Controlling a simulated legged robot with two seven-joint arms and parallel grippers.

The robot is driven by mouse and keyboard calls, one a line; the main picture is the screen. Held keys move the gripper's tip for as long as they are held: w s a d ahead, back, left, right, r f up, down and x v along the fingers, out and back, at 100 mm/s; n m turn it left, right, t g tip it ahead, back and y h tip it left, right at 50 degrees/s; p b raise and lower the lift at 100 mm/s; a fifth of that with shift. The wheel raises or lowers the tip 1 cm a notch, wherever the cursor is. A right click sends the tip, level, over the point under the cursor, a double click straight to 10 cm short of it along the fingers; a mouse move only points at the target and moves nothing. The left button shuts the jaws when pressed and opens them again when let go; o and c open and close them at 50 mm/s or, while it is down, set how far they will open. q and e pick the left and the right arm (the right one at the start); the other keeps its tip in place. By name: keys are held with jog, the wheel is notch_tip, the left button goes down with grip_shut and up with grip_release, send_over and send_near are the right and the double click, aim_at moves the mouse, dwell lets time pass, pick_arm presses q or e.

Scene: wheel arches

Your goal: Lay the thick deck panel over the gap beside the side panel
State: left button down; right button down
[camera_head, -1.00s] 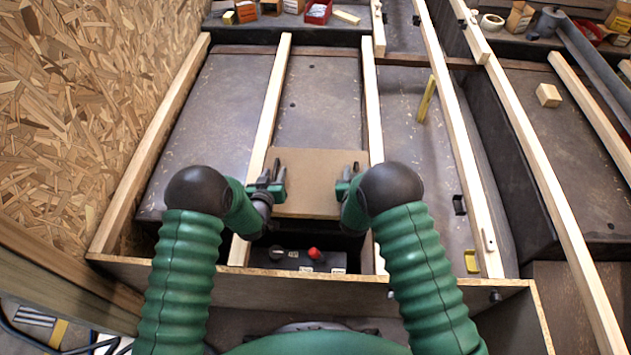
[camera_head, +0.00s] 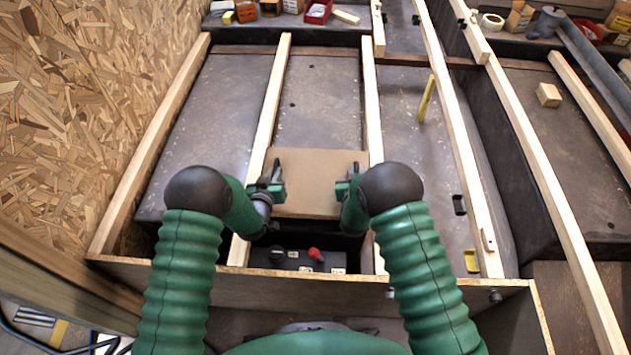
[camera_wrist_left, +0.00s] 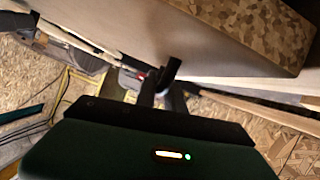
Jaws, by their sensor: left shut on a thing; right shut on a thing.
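The thick deck panel (camera_head: 308,182) is a brown board held between my two grippers, over the two middle wooden battens. My left gripper (camera_head: 276,180) is shut on its left edge. My right gripper (camera_head: 350,182) is shut on its right edge. In the left wrist view the panel (camera_wrist_left: 210,35) fills the top, with its speckled cut edge (camera_wrist_left: 262,35) at the right. The gap (camera_head: 345,245) shows dark just in front of the panel. The OSB side panel (camera_head: 85,110) stands at the far left. I cannot tell whether the panel touches the battens.
A dark box with a red knob (camera_head: 314,254) sits low in the gap. A yellow strip (camera_head: 427,98) stands to the right, and a wood block (camera_head: 548,95) lies farther right. Small boxes and a red tray (camera_head: 318,12) line the back.

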dwell(0.8)
